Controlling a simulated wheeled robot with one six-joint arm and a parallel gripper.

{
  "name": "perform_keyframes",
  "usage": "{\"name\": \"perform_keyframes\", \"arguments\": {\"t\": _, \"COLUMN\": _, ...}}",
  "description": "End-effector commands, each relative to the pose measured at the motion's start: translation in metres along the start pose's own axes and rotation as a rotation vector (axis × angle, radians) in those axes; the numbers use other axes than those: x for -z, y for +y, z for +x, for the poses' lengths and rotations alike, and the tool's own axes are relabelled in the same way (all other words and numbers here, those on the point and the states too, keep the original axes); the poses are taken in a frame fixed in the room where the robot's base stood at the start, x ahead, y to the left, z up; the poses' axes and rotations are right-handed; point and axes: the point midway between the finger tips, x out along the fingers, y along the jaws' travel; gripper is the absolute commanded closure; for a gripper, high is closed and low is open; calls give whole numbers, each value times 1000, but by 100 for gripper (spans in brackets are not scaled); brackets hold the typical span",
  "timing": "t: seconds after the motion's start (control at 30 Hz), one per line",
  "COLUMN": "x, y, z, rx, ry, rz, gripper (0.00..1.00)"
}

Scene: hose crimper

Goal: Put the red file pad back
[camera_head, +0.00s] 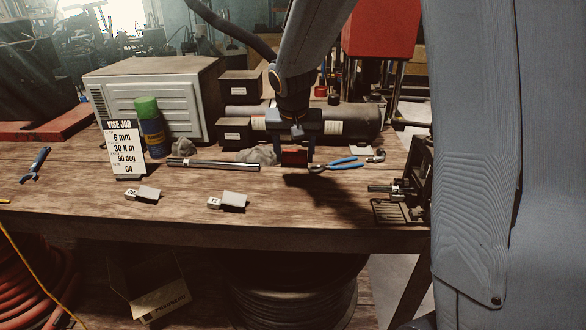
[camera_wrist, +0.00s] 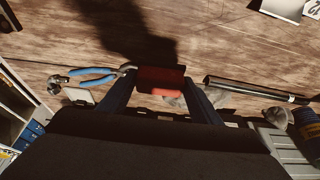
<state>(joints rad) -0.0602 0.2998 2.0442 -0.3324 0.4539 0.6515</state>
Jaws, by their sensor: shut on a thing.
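The red file pad (camera_head: 294,157) is a small dark red block at the middle of the bench, between the fingers of my gripper (camera_head: 296,154). My gripper points down and is shut on it. In the wrist view the red pad (camera_wrist: 160,76) sits between the two fingertips, with a brighter red strip along its lower edge. The fingers hide its ends. I cannot tell whether the pad touches the wooden bench (camera_head: 290,205) or is a little above it.
Blue-handled pliers (camera_head: 340,163) lie close right of the pad. A grey rag (camera_head: 257,155) and metal bar (camera_head: 213,165) lie left. Black boxes (camera_head: 240,84) and a dark cylinder (camera_head: 355,122) stand behind. A vise (camera_head: 398,192) is at right. The bench front is mostly clear.

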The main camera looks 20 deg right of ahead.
Motion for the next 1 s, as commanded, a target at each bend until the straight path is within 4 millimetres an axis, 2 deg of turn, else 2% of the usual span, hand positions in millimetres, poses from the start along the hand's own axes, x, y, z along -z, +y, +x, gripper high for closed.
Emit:
{"name": "perform_keyframes", "arguments": {"t": 0.5, "x": -21, "y": -2, "z": 48, "rx": 1, "ry": -1, "rz": -4, "gripper": 73}}
{"name": "perform_keyframes", "arguments": {"t": 0.87, "x": -21, "y": -2, "z": 51, "rx": 2, "ry": 1, "rz": -3, "gripper": 73}}
{"name": "perform_keyframes", "arguments": {"t": 0.9, "x": -22, "y": -2, "z": 51, "rx": 2, "ry": 0, "rz": -3, "gripper": 39}}
{"name": "perform_keyframes", "arguments": {"t": 1.0, "x": -22, "y": -2, "z": 51, "rx": 2, "ry": 0, "rz": -3, "gripper": 23}}
